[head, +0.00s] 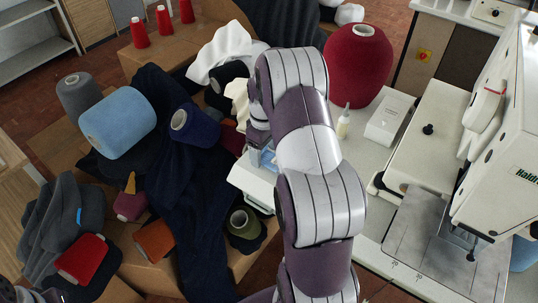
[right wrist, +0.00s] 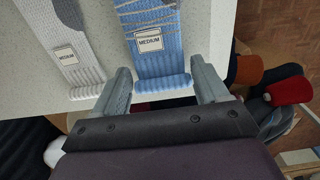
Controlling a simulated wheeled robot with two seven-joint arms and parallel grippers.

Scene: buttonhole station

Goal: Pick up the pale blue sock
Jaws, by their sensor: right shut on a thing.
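The pale blue sock (right wrist: 158,62) lies on the pale tabletop in the right wrist view, with a ribbed cuff and a white "MEDIUM" label. My right gripper (right wrist: 163,84) has one finger on each side of its cuff and is shut on it. The cuff reaches the table's edge. In the head view, my right gripper (head: 262,157) is at the table's near left corner, and my arm hides most of the sock. A dark part, perhaps of my left gripper (head: 28,294), shows at the bottom left corner; its jaws are unclear.
A white and grey sock (right wrist: 72,52), also labelled "MEDIUM", lies left of the blue one. A glue bottle (head: 343,124), a white box (head: 390,118) and a sewing machine (head: 500,150) stand right of my arm. Yarn cones and dark cloth (head: 190,225) crowd the boxes at left.

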